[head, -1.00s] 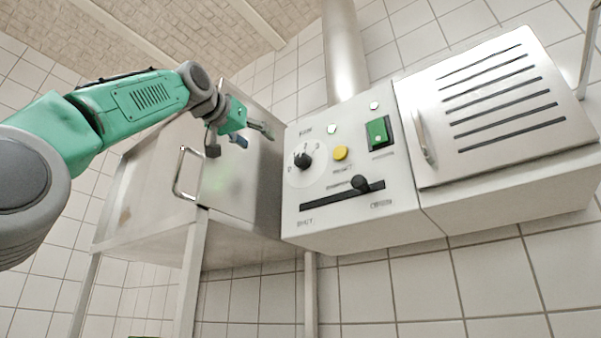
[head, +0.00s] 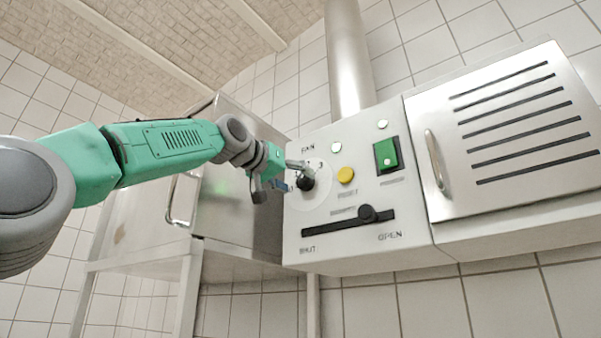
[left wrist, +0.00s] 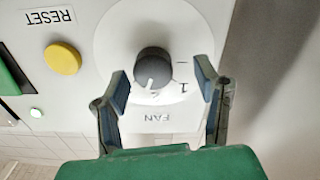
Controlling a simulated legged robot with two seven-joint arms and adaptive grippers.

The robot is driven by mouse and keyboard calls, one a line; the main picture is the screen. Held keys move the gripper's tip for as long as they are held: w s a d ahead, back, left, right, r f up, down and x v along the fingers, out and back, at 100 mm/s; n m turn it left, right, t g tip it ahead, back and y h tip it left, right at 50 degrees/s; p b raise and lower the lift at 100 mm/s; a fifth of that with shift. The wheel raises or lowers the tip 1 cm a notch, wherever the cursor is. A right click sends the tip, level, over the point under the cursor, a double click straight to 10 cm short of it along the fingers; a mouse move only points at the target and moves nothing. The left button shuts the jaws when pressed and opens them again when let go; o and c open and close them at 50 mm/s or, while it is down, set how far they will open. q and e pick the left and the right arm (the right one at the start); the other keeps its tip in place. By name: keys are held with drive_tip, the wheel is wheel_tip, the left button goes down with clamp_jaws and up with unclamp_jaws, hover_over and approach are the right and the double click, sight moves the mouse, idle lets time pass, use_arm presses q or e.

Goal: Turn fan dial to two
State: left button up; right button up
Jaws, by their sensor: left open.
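The fan dial, a dark round knob (head: 305,182) on a pale disc, sits on the control box's front below the FAN label. My left gripper (head: 292,176) is open at the dial, coming in from the left. In the left wrist view, which shows the panel upside down, the fan dial (left wrist: 153,66) lies between and just beyond the two spread fingertips (left wrist: 164,82). I see no clear contact. The knob's white mark points towards the FAN label, beside a faint numeral; a 1 shows to its right. My right gripper is out of view.
A yellow reset button (head: 345,175), a green switch (head: 386,155) and a black slider (head: 367,214) marked SHUT and OPEN share the panel. A slatted metal door (head: 515,120) is to the right. A steel cabinet (head: 235,215) stands behind my left arm.

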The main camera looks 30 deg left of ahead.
use_arm(q)
drive_tip(key=shift+w+f, duration=0.1)
drive_tip(key=shift+w, duration=0.85)
drive_tip(key=shift+w+d, duration=0.2)
drive_tip(key=shift+d, duration=0.45)
drive_tip(key=shift+s+d, duration=0.1)
drive_tip(key=shift+s, duration=0.05)
drive_tip(key=shift+c, duration=0.4)
drive_tip(key=c, duration=0.6)
drive_tip(key=shift+a, duration=0.2)
drive_tip(key=c, duration=0.5)
drive_tip(key=shift+o, duration=0.2)
drive_tip(key=shift+a, duration=0.25)
drive_tip(key=n+p, duration=0.1)
drive_tip(key=n, duration=0.1)
drive_tip(key=shift+d+n+p, duration=0.25)
drive_tip(key=shift+n+p, duration=0.15)
drive_tip(key=shift+n, duration=0.8)
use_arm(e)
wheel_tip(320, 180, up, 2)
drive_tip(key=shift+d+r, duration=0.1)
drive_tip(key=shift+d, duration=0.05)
